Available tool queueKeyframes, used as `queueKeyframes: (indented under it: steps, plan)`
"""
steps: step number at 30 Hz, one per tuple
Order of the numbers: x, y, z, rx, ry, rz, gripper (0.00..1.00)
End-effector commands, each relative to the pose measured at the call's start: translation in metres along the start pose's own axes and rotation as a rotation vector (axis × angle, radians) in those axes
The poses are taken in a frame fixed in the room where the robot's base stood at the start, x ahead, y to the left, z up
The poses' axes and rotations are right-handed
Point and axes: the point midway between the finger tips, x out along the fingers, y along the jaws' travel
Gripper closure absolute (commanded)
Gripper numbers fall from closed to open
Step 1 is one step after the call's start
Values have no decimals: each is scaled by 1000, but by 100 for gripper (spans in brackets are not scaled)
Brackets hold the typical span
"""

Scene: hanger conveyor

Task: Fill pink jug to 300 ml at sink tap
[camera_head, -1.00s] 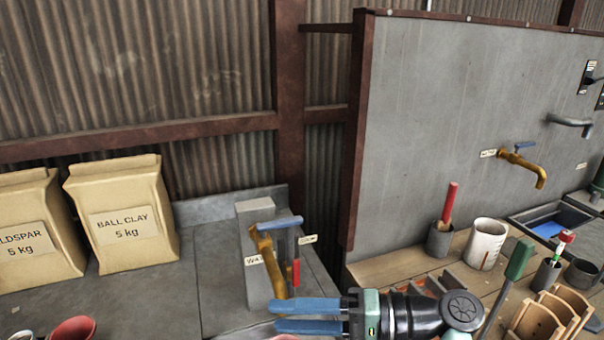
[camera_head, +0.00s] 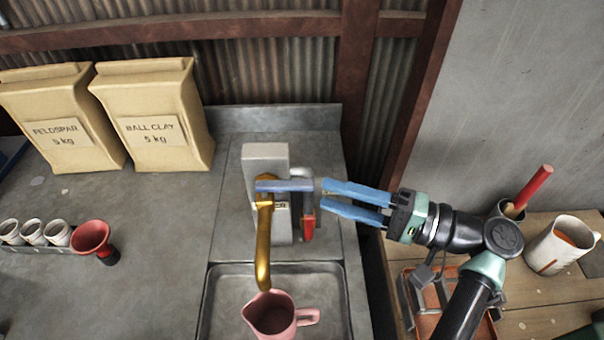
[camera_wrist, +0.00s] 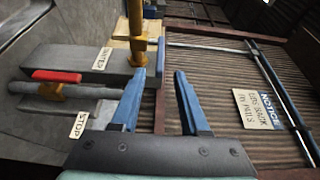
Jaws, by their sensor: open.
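The pink jug (camera_head: 270,315) stands upright in the sink basin (camera_head: 330,285), under the spout of the brass tap (camera_head: 263,245), handle to the right. Its lower part is cut off by the frame, and I cannot tell its water level. No stream shows from the spout. The tap's blue lever (camera_head: 285,185) points right across the grey block. My gripper (camera_head: 324,196) is open and empty, its blue fingertips near the lever's right end; I cannot tell whether they touch. In the wrist view the open fingers (camera_wrist: 160,74) show below the brass tap (camera_wrist: 137,32).
A second pipe with a red handle (camera_head: 307,228) stands right of the tap; its red handle (camera_wrist: 57,76) has a STOP label beside it in the wrist view. Clay bags (camera_head: 155,115), small cups (camera_head: 32,232) and a red funnel-like vessel (camera_head: 91,238) stand left. The right bench holds a white jug (camera_head: 560,243).

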Motion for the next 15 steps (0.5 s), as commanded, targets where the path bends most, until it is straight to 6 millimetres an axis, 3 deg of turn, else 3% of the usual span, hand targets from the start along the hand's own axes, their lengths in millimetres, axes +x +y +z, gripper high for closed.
queueKeyframes:
  steps: [6, 15]
  plan:
    - [42, -3, 1, 0, -2, 0, 55]
    - [65, 0, 0, -1, 0, 0, 55]
